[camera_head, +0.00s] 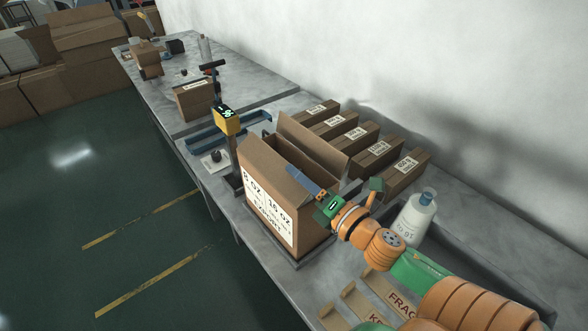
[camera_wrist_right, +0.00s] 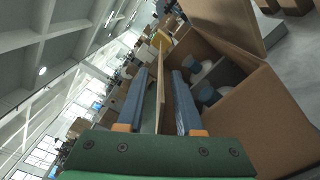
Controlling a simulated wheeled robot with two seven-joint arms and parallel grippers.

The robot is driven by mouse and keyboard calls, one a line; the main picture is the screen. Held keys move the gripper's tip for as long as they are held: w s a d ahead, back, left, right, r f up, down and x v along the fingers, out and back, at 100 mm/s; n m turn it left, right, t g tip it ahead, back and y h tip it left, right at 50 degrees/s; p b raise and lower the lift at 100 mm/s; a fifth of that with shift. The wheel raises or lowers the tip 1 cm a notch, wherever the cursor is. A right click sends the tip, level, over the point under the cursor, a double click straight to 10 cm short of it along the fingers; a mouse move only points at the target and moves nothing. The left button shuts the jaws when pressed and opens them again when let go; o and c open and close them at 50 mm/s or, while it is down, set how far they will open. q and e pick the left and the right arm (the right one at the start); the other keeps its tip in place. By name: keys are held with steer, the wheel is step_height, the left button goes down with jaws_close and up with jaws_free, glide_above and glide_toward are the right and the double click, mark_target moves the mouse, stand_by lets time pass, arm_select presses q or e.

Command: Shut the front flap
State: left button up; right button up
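An open cardboard box (camera_head: 312,228) stands on the bench in the middle of the head view, with a printed label on its near face. A wide flap (camera_head: 312,146) on its far side stands raised. My right gripper (camera_head: 293,172) is at the top of the box's near side. In the right wrist view, my blue fingers (camera_wrist_right: 160,75) are open, one on each side of a thin upright cardboard flap (camera_wrist_right: 161,105), with gaps visible. It appears to be the front flap. White and blue items (camera_wrist_right: 203,85) show inside the box. My left gripper is not in view.
Several closed, labelled boxes (camera_head: 372,157) stand in a row behind the box. A white bottle (camera_head: 414,219) stands to the right, near my right arm. A yellow display on a post (camera_head: 226,121) is close on the left. Flat cardboard pieces (camera_head: 355,306) lie in front.

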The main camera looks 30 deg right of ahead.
mark_target(272, 166)
steer(key=shift+w+f, duration=0.1)
steer(key=shift+w, duration=1.15)
steer(key=shift+s+a, duration=0.1)
jaws_close()
stand_by(0.4)
